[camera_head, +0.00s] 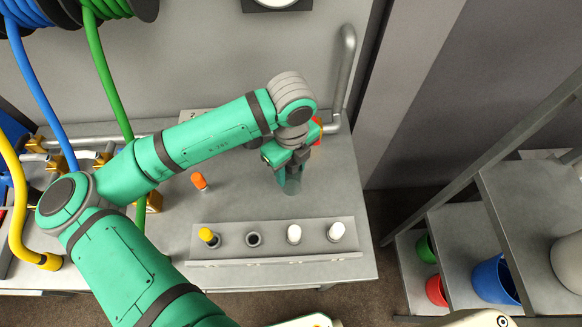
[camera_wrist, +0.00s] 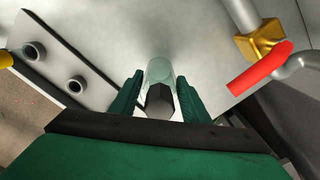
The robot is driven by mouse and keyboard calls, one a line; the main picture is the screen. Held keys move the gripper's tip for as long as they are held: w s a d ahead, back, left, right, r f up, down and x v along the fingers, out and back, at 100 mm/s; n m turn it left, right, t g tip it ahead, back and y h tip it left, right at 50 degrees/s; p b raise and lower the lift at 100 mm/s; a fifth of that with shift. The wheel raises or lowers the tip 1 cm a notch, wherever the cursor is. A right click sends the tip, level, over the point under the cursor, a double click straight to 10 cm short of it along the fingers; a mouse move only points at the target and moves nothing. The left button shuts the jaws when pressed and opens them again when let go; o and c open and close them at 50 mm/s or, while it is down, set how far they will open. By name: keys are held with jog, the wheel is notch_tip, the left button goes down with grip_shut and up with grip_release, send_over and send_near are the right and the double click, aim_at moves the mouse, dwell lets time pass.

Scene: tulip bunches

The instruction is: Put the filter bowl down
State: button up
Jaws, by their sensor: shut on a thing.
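My gripper (camera_head: 291,177) points down over the grey bench and is shut on the filter bowl. The filter bowl (camera_head: 292,188) is a clear, glassy cylinder, hard to make out below the fingers in the head view. In the wrist view, my gripper (camera_wrist: 160,88) has its two green fingers on either side of the bowl (camera_wrist: 159,71), with a dark faceted part between them. I cannot tell whether the bowl touches the bench (camera_head: 270,206).
A grey rack (camera_head: 275,256) along the bench front holds a yellow-topped piece (camera_head: 209,237), an empty socket (camera_head: 254,240) and two white-topped pieces (camera_head: 294,234). An orange-topped piece (camera_head: 198,181) stands left. A red handle (camera_wrist: 260,68) and brass valve (camera_wrist: 258,43) are close right in the wrist view.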

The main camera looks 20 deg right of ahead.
jog(key=o, duration=1)
jog(key=shift+w, duration=0.1)
notch_tip(320, 180, up, 12)
jog(key=shift+r, duration=0.2)
